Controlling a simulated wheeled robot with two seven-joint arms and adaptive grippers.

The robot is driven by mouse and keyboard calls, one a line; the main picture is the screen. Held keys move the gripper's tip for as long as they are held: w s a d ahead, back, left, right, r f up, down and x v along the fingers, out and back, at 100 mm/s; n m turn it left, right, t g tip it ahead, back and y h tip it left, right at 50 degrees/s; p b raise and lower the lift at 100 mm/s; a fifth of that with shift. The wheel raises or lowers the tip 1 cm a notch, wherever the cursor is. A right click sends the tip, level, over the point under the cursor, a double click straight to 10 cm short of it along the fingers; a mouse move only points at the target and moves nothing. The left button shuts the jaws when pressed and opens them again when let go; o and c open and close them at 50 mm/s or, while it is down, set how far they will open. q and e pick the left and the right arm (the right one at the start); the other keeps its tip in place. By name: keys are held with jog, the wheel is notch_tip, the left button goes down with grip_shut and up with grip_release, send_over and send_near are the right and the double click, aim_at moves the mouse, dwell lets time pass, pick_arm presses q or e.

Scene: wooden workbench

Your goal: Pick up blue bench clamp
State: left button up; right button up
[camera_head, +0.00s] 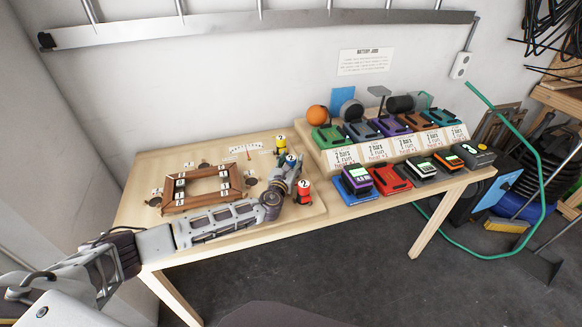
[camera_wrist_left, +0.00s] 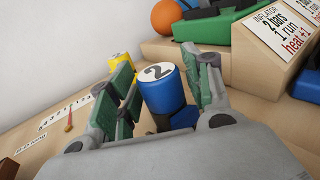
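The blue bench clamp (camera_head: 291,160) has a round white cap marked 2 and stands on the bench's left part, between the yellow and red clamps. In the left wrist view its blue body (camera_wrist_left: 168,97) shows between the fingers, with its lower part partly hidden by my gripper. My left gripper (camera_head: 293,172) reaches in from the left; in the wrist view its green-padded fingers (camera_wrist_left: 162,80) are open, one on each side of the blue clamp. I cannot tell whether a pad touches it. My right gripper is not in view.
A yellow clamp (camera_head: 281,144) stands just behind, and a red clamp (camera_head: 305,192) in front to the right. A brown wooden frame (camera_head: 203,188) lies to the left. A stepped rack (camera_head: 319,157) with coloured tools fills the bench's right part.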

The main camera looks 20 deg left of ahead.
aim_at(291, 158)
pick_arm(q)
jog(key=shift+r, duration=0.1)
jog(key=c, duration=0.9)
jog(key=shift+c, duration=0.2)
jog(key=shift+r, duration=0.1)
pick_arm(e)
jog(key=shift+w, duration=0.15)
pick_arm(q)
jog(key=shift+r, duration=0.65)
notch_tip(291, 158, up, 7)
jog(key=shift+f+p, duration=0.1)
jog(key=shift+p, duration=0.75)
jog(key=shift+r, duration=0.85)
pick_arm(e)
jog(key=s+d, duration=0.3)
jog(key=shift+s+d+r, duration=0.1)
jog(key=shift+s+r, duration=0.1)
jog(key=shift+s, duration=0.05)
